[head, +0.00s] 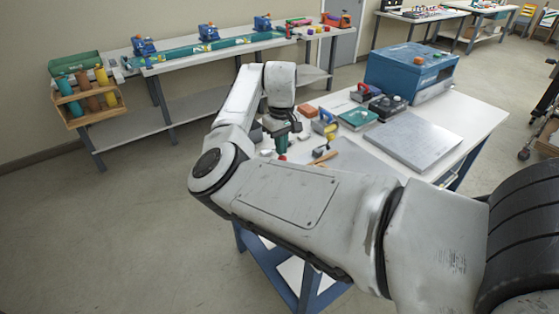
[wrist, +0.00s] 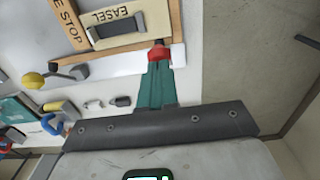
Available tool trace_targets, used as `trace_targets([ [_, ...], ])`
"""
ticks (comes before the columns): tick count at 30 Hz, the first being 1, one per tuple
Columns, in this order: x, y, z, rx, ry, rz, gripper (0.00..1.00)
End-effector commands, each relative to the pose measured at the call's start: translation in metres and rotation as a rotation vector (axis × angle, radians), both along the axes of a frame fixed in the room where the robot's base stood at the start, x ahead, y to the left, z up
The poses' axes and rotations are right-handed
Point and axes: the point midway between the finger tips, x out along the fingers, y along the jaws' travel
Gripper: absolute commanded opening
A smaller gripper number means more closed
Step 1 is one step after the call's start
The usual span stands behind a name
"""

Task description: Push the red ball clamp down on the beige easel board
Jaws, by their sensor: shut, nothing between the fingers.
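The beige easel board (wrist: 155,15) is at the top of the wrist view, with a label reading EASEL and a wooden strip along its edge. The red ball clamp (wrist: 160,54) shows as a red knob at the board's lower edge. My gripper (wrist: 157,68) is shut, its green fingers pointing at the red knob and overlapping it; I cannot tell whether they touch. In the head view my gripper (head: 281,149) points down over the near left part of the table, with a bit of red just below it. My arm hides much of the board there.
A yellow ball lever (wrist: 32,80) lies left of the board, near small grey parts. On the white table stand a blue machine (head: 412,68), a grey plate (head: 412,140) and several small tools. A long bench (head: 200,62) lines the wall. Floor at left is clear.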

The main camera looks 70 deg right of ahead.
Motion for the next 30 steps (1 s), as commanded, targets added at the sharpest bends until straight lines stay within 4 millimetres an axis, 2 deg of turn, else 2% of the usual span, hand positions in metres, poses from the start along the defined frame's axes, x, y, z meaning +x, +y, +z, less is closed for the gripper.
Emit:
trace_targets([
  [30,-0.011,0.007,-0.031,0.002,-0.002,0.002,0.00],
])
